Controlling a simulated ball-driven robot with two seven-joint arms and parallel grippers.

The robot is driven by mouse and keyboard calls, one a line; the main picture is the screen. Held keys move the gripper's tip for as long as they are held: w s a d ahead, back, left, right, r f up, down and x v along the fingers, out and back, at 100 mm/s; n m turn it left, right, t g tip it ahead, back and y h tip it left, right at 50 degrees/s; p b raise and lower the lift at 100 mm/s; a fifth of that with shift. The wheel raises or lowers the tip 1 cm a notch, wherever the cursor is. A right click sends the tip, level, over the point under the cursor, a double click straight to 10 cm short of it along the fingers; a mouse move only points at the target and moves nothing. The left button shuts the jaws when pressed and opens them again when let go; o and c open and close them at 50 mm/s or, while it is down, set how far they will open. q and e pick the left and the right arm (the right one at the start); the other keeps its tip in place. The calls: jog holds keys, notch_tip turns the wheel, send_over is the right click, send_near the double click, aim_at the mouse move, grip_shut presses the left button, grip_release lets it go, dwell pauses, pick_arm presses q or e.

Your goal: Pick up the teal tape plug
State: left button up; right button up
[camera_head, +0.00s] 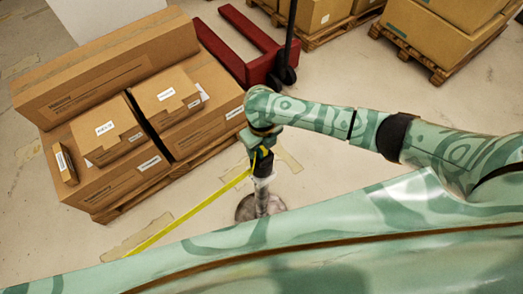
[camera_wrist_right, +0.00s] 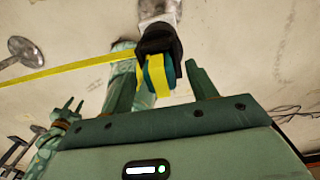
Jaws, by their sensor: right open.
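The teal tape plug (camera_wrist_right: 154,74) shows in the right wrist view, set in a black holder (camera_wrist_right: 160,42) on a grey post, with yellow tape around it. My right gripper (camera_wrist_right: 160,75) is open, with one finger on each side of the plug; I cannot tell whether either finger touches it. In the head view my right gripper (camera_head: 255,139) is over the black holder (camera_head: 263,163), and the plug is mostly hidden there. A small two-pronged gripper, apparently my left one (camera_wrist_right: 71,104), shows at the left of the wrist view.
Yellow tape (camera_head: 190,215) stretches from the holder toward the lower left. The post (camera_head: 262,199) stands on a round floor base. Cardboard boxes (camera_head: 110,128) on a pallet stand at the left. A red pallet jack (camera_head: 262,68) and more loaded pallets are behind.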

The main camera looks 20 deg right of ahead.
jog(key=shift+f, duration=0.55)
jog(key=c, duration=1.1)
jog(key=shift+r, duration=0.15)
